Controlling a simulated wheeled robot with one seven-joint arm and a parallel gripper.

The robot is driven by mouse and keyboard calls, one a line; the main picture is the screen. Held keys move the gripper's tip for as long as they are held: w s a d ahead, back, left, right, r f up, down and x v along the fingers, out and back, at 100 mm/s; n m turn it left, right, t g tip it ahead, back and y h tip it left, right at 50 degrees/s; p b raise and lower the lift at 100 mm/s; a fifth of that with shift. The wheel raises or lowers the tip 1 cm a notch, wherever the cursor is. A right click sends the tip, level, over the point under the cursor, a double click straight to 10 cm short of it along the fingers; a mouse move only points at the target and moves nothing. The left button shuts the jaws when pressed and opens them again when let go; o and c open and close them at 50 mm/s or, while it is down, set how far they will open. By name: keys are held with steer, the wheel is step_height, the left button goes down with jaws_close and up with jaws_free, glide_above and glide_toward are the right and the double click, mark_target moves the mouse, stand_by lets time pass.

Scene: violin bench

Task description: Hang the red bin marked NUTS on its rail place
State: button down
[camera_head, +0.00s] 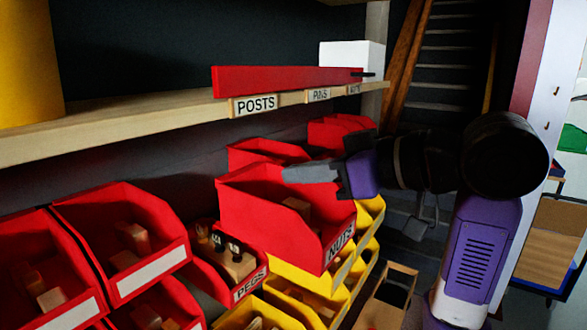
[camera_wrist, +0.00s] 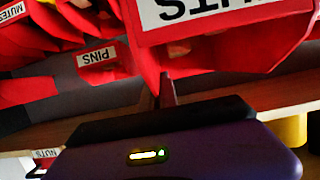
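The red bin marked NUTS (camera_head: 251,212) is raised in front of the other bins, with a small wooden piece inside. Its label also shows upside down at the top of the wrist view, on the bin (camera_wrist: 240,50). My gripper (camera_head: 310,173) is at the bin's upper rim and appears shut on its wall; the fingers (camera_wrist: 158,95) meet the bin's edge in the wrist view. The wooden rail (camera_head: 205,109) carries labels POSTS, PINS and a small one at the right end, hard to read. A NUTS label (camera_wrist: 45,153) shows at lower left in the wrist view.
A long red piece (camera_head: 285,80) lies along the rail, near a white box (camera_head: 352,56). The PEGS bin (camera_head: 248,283), other red bins (camera_head: 120,235) and yellow bins (camera_head: 372,217) crowd below the held bin. Stairs (camera_head: 445,60) stand behind my arm.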

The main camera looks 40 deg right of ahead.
steer(key=shift+s+d, duration=0.3)
steer(key=shift+s, duration=0.6)
steer(key=shift+s+d, duration=0.3)
steer(key=shift+s, duration=0.6)
